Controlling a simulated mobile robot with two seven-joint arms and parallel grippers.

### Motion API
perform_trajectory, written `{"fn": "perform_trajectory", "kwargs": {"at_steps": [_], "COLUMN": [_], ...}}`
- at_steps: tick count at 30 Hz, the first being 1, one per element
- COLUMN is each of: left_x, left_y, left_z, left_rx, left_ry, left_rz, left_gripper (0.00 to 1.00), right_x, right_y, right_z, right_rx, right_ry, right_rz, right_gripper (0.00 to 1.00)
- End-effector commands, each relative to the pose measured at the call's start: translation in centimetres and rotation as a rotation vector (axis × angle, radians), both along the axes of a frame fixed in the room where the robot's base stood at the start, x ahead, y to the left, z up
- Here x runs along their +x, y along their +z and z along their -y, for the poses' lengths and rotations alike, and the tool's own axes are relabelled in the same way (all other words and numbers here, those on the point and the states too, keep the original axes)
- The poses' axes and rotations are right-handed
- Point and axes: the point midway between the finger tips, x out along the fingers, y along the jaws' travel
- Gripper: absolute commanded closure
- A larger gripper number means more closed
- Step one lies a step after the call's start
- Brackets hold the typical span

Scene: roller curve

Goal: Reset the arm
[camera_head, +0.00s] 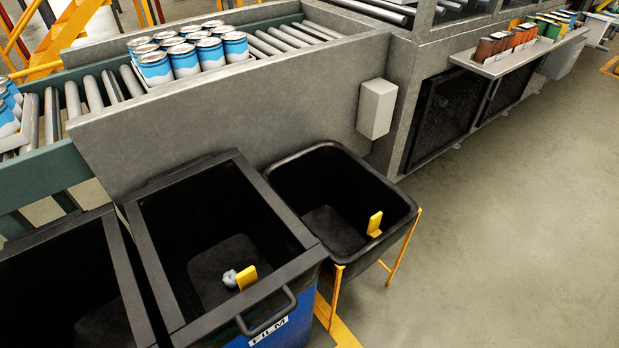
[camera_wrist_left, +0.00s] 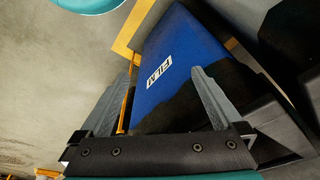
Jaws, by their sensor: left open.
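My left gripper (camera_wrist_left: 166,68) shows in the left wrist view, with its two grey fingers spread apart. No object is between the fingers. Behind it is the side of the blue bin (camera_wrist_left: 185,50) with a white FILM label, seen upside down. The gap between gripper and bin is hard to judge. Neither gripper shows in the head view, and my right gripper is in neither view. In the head view the FILM bin (camera_head: 290,328) stands at the lower middle; a yellow piece (camera_head: 247,277) and a crumpled pale scrap (camera_head: 230,278) show inside it.
A black tub (camera_head: 397,190) on a yellow stand, with a yellow piece (camera_head: 375,223) inside, stands right of the FILM bin. Another bin (camera_head: 60,238) is at left. Blue-white cans (camera_head: 186,62) stand on the roller conveyor (camera_head: 93,94) behind. The floor (camera_head: 510,230) at right is clear.

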Motion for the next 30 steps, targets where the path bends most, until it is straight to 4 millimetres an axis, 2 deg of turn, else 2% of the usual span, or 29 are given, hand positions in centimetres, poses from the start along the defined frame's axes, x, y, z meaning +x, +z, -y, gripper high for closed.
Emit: {"fn": "perform_trajectory", "kwargs": {"at_steps": [6,11,15,19,24,30], "left_x": [-2.9,-5.8,-9.0,-12.2,-15.7,-17.5], "left_y": [-5.9,-9.5,-12.0,-13.6,-14.8,-15.2], "left_z": [-0.4,-0.8,-1.3,-1.9,-2.6,-3.0], "left_rx": [0.005,0.008,0.012,0.015,0.019,0.02], "left_ry": [-0.008,-0.014,-0.02,-0.024,-0.029,-0.033], "left_rz": [-0.044,-0.071,-0.094,-0.115,-0.135,-0.143], "left_gripper": [0.0,0.0,0.0,0.0,0.0,0.0], "right_x": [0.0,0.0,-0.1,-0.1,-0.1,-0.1], "right_y": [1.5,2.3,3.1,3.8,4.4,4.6], "right_z": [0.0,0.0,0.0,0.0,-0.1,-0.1], "right_rx": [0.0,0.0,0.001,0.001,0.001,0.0], "right_ry": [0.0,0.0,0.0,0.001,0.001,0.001], "right_rz": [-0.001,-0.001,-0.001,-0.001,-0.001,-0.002], "right_gripper": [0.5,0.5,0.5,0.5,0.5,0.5]}}
